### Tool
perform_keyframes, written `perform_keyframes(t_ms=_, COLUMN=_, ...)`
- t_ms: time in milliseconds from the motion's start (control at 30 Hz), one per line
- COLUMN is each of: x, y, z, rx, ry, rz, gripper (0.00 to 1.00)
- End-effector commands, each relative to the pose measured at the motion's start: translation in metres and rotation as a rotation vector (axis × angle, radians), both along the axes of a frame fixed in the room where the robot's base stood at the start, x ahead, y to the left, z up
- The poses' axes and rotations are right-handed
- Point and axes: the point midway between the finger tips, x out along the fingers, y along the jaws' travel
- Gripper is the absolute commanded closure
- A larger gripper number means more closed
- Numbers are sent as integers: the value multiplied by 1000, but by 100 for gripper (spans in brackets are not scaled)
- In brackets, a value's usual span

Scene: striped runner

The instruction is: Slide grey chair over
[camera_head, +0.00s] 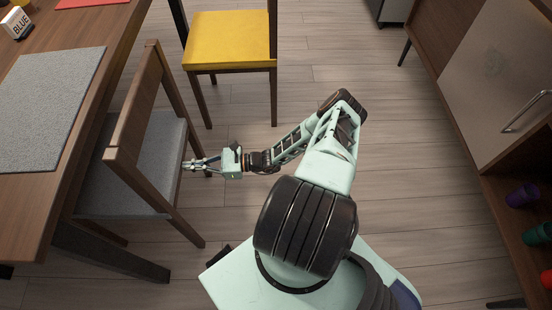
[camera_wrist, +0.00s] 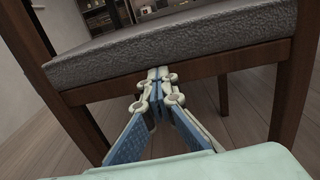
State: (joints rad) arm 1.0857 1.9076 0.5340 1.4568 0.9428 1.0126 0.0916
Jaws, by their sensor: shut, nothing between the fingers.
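The grey chair (camera_head: 134,167) stands at the table on the left in the head view. It has a wooden frame and a grey cushioned seat, partly under the tabletop. My gripper (camera_head: 188,164) is at the right side of its seat. In the wrist view my gripper (camera_wrist: 158,76) is shut and empty. Its fingertips are at the wooden rail below the grey seat cushion (camera_wrist: 175,45); whether they touch the rail I cannot tell.
The wooden table (camera_head: 113,45) with a grey placemat (camera_head: 45,100) fills the left. A yellow chair (camera_head: 230,42) stands beyond my arm. A wooden cabinet (camera_head: 465,100) with cups on a shelf lines the right. The floor (camera_head: 400,190) between is clear.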

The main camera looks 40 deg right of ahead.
Motion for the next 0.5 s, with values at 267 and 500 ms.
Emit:
perform_keyframes(t_ms=267, x=-15, y=-21, z=0, rx=1, ry=0, rz=-1, gripper=100)
perform_keyframes(t_ms=500, x=-36, y=-53, z=-1, rx=-1, ry=0, rz=-1, gripper=100)
